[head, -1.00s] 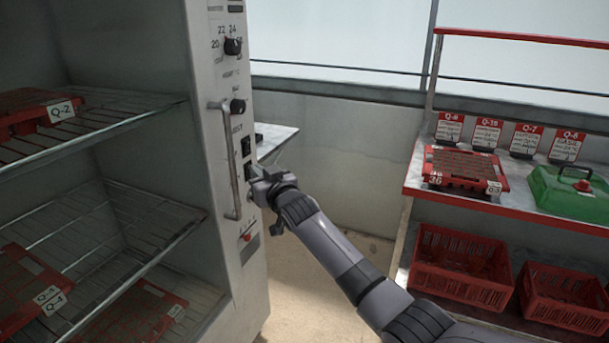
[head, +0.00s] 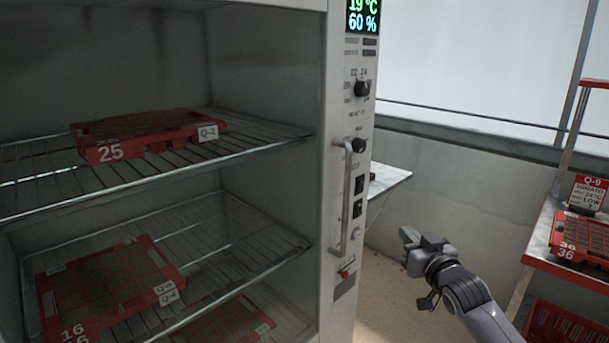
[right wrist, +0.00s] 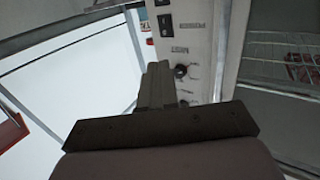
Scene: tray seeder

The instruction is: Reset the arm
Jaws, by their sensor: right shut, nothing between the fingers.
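My right gripper (head: 408,236) is in the head view, to the right of the cabinet's control panel (head: 352,190) and apart from it. Its fingers are shut with nothing between them. In the right wrist view the shut fingers (right wrist: 158,75) point toward the panel, where a black knob (right wrist: 181,71) and switches show. The panel in the head view has a display reading 19 °C and 60 %, two black knobs (head: 361,89), rocker switches (head: 358,209) and a vertical handle (head: 346,200). My left gripper is not in view.
The open cabinet holds red trays on wire shelves: tray 25 (head: 150,133) above, tray 16 (head: 105,285) below, and another (head: 225,322) low down. A grey table (head: 385,185) stands behind the panel. At right, a red-edged rack (head: 540,255) holds tray 36 (head: 582,238).

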